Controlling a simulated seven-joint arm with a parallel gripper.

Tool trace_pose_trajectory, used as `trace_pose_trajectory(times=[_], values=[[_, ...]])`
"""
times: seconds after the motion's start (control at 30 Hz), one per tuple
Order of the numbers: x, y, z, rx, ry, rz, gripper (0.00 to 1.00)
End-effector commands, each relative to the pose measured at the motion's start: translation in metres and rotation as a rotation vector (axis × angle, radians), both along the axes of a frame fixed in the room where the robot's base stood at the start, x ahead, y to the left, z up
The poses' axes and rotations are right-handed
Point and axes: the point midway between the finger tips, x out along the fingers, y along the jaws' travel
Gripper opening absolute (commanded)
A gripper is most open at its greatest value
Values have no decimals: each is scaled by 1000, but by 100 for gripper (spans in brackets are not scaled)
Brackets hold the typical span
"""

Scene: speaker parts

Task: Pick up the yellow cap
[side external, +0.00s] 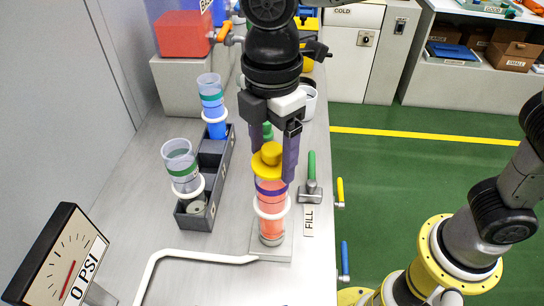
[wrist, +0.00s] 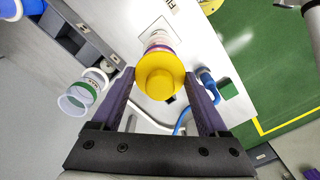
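The yellow cap (side external: 266,160) has a wide disc with a narrower knob on top. It sits on an upright clear cylinder with red contents (side external: 271,213), which has a purple band and a white ring and stands on a grey plate. My gripper (side external: 273,168) points down over it, with its two purple fingers spread. In the wrist view the yellow cap (wrist: 160,77) is centred between the fingertips of my gripper (wrist: 161,74), one on each side. I cannot tell whether either fingertip touches the cap.
A dark rack (side external: 208,190) left of the capped cylinder holds two clear cylinders, one with a green band (side external: 181,160) and one with blue bands (side external: 211,98). A green-handled valve (side external: 311,172) is close on the right. A white pipe (side external: 200,255) runs in front, and a pressure gauge (side external: 68,258) stands front left.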

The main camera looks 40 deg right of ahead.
Motion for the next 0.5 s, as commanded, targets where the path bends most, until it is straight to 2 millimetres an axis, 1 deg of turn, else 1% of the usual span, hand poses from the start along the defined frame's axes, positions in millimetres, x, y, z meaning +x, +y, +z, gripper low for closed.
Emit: trace_pose_trajectory(times=[0.03, 0.17, 0.2, 0.27, 0.5], values=[[0, 0, 0, 0, 0, 0, 64], [0, 0, 0, 0, 0, 0, 41], [0, 0, 0, 0, 0, 0, 33], [0, 0, 0, 0, 0, 0, 23], [0, 0, 1, 0, 0, 0, 23]])
